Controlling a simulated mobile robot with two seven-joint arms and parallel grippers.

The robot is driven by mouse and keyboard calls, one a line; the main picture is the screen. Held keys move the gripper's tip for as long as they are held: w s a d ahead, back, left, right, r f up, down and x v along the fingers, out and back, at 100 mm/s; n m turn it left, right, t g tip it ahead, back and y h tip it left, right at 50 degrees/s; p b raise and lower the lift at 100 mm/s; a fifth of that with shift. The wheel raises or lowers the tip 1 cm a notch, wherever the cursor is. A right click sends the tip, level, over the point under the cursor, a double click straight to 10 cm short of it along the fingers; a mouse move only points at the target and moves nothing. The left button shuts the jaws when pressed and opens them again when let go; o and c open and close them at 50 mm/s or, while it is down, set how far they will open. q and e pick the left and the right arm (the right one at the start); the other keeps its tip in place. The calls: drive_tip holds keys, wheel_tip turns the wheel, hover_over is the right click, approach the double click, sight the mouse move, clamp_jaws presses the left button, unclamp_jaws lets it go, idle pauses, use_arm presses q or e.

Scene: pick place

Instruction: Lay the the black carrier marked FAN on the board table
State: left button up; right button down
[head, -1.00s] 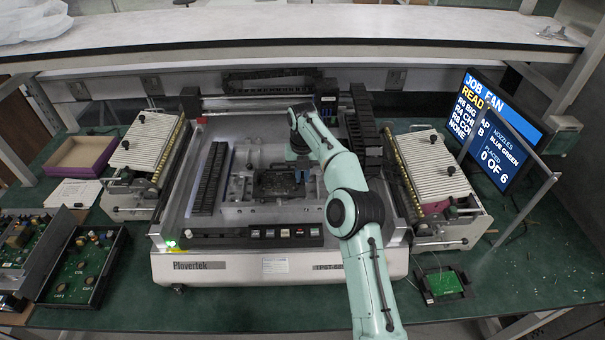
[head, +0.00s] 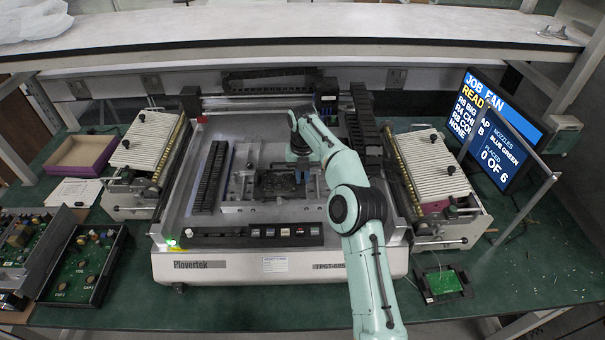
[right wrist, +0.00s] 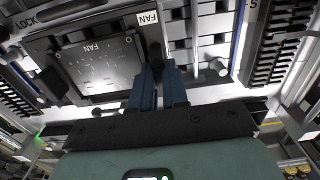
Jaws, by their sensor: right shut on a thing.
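The black carrier marked FAN (head: 277,184) is in the middle of the machine, over the board table (head: 238,208). My left gripper is not in view.
Feeder banks (head: 147,140) (head: 430,165) flank the machine. A black component strip (head: 209,178) stands left of the table. A screen (head: 492,130) is at the right. A green board in a black frame (head: 441,283) lies at front right; boards in trays (head: 82,262) lie at front left.

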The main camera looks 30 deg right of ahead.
drive_tip(key=shift+f, duration=0.45)
idle(0.6)
drive_tip(key=c, duration=1.1)
unclamp_jaws()
drive_tip(key=c, duration=0.3)
drive_tip(key=shift+r, duration=3.5)
drive_tip(key=shift+f, duration=0.1)
